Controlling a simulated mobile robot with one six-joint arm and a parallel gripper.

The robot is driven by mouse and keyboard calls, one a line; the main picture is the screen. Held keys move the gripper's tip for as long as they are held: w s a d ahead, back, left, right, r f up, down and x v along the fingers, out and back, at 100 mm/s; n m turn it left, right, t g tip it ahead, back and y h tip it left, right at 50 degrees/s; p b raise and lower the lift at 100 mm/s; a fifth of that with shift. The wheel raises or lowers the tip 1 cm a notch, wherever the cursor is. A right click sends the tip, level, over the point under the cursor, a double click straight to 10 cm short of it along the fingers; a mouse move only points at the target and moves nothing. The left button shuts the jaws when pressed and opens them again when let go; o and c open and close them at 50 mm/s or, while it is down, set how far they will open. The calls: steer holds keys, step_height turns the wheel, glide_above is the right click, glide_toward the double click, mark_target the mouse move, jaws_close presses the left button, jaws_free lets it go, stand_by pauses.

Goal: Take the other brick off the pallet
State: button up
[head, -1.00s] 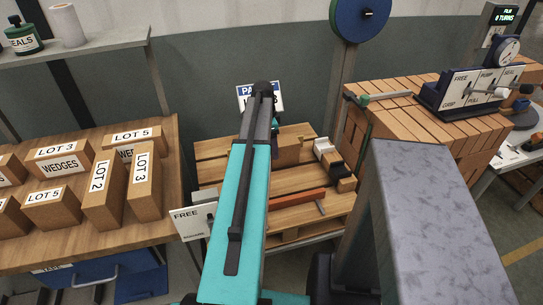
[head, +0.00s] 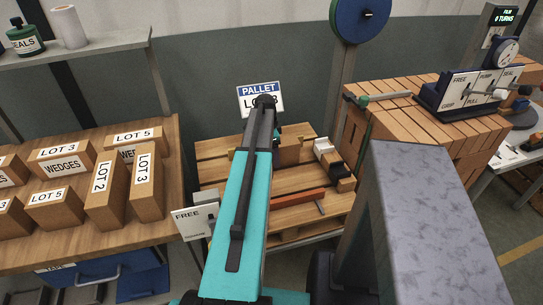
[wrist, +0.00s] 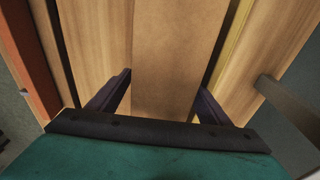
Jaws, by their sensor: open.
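The slatted wooden pallet (head: 215,172) lies on the floor in the middle of the head view. A plain brown brick (head: 289,151) sits on its far part, partly hidden by my arm. My gripper is mostly hidden behind my arm in the head view, close to that brick. In the wrist view my gripper (wrist: 165,88) is open, its two dark fingers apart. A plain brown surface (wrist: 178,50), apparently the brick, fills the space between and beyond the fingers. I cannot tell whether the fingers touch it.
A reddish bar (head: 297,198) lies across the pallet's near part. Small white, dark and orange pieces (head: 335,164) sit at its right. A pallet sign (head: 258,91) stands behind. A table (head: 60,233) with several lot boxes is left; a brick stack (head: 433,125) with a tool is right.

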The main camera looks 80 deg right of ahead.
jaws_close()
stand_by(0.4)
steer(key=shift+r, duration=0.2)
steer(key=shift+r+b, duration=0.85)
steer(key=shift+r, duration=4)
